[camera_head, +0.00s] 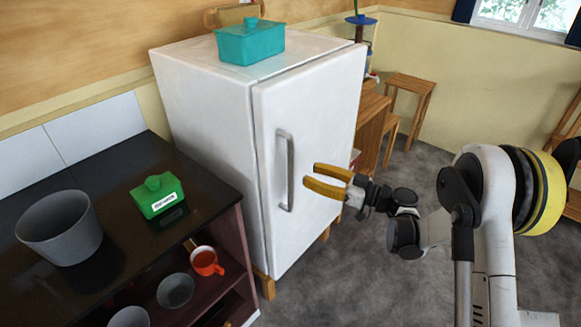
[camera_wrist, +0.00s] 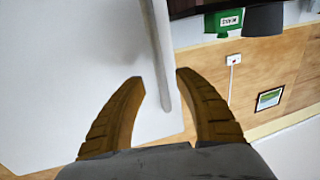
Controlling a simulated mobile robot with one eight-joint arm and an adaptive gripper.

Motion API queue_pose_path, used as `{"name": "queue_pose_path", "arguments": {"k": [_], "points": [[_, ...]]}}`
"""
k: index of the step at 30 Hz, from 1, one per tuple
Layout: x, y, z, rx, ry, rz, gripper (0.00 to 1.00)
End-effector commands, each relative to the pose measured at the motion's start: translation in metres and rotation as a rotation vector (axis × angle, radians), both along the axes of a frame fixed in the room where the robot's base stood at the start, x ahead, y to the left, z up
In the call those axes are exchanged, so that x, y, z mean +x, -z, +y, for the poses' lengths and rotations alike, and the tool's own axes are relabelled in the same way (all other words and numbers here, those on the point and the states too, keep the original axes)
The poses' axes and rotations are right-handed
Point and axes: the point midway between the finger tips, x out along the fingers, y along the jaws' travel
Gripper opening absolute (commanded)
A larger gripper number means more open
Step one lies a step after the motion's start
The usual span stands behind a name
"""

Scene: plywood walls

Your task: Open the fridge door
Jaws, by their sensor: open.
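The white fridge (camera_head: 205,110) stands against the wall, and its door (camera_head: 315,130) looks shut. A grey vertical bar handle (camera_head: 284,170) is on the left side of the door. My gripper (camera_head: 311,178) is open, with its two yellow fingers pointing at the handle from the right, a little apart from it in the head view. In the wrist view the handle (camera_wrist: 163,60) runs down between the open fingers of my gripper (camera_wrist: 160,80), and its end shows near the fingertips. I cannot tell whether a finger touches it.
A teal box (camera_head: 250,42) sits on the fridge top. Left of the fridge is a dark counter (camera_head: 110,225) with a grey pot (camera_head: 60,228) and a green box (camera_head: 157,195). Wooden stools (camera_head: 408,90) stand behind. The floor (camera_head: 340,270) before the door is clear.

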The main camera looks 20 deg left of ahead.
Motion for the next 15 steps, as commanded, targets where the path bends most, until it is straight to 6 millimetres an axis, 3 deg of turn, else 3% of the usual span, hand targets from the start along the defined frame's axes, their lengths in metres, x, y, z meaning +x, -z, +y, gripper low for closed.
{"name": "queue_pose_path", "arguments": {"k": [9,15], "points": [[0.012,0.001,0.06,0.002,0.0,-0.001,0.39],[0.016,0.0,0.076,0.002,0.002,-0.002,0.39]]}}
